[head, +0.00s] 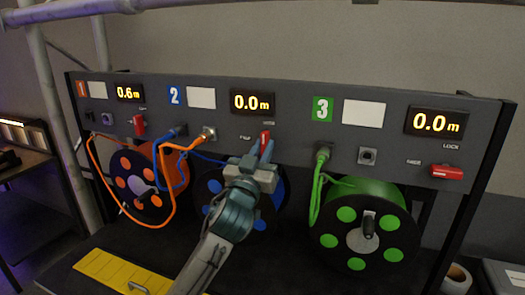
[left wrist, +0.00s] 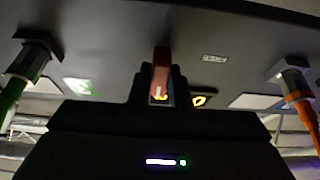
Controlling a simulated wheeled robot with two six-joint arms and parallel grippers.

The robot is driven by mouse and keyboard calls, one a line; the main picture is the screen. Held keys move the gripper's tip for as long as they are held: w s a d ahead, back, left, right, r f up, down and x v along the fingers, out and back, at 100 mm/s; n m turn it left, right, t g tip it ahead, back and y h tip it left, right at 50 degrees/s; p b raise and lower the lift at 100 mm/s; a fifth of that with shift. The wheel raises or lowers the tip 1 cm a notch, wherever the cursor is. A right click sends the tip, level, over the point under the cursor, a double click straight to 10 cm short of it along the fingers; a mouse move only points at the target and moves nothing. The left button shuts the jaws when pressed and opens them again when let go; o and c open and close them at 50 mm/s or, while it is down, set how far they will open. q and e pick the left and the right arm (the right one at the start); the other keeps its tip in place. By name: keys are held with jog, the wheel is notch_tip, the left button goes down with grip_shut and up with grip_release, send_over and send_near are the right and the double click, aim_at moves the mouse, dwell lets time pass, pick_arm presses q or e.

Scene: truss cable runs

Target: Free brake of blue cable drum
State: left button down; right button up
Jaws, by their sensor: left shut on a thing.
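The blue cable drum (head: 214,205) sits under panel section 2, partly hidden behind my left arm. Its red brake lever (head: 265,136) is on the panel under the 0.0 m display and looks roughly upright. My left gripper (head: 262,153) is shut on this lever. In the left wrist view the red lever (left wrist: 161,73) stands between the two fingers. A small label to the left of the lever looks like FREE, and one above it is too small to read. My right gripper is in neither view.
The grey panel (head: 300,150) also carries red levers for drum 1 (head: 139,125) and drum 3 (head: 447,172); the latter lies sideways. Orange cable (head: 172,195) and green cable (head: 317,190) loops hang in front. A yellow plate (head: 118,272) lies at the front left.

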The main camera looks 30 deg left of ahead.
pick_arm(q)
jog(key=n+g+y+b, duration=0.2)
jog(key=n, duration=0.3)
jog(key=n+g+y+b, duration=0.1)
jog(key=n+b, duration=0.2)
jog(key=n, duration=0.3)
jog(key=n+g+y+b, duration=0.2)
jog(key=n, duration=0.4)
jog(key=shift+d+r+g+y+b, duration=0.15)
jog(key=shift+d+g+y+b, duration=0.05)
jog(key=shift+g+y+b, duration=0.15)
jog(key=shift+r+n+g, duration=0.1)
jog(key=shift+n+g, duration=0.75)
jog(key=shift+n, duration=1.65)
jog(key=c, duration=1.4)
grip_release()
jog(key=shift+w, duration=0.1)
jog(key=shift+o, duration=0.2)
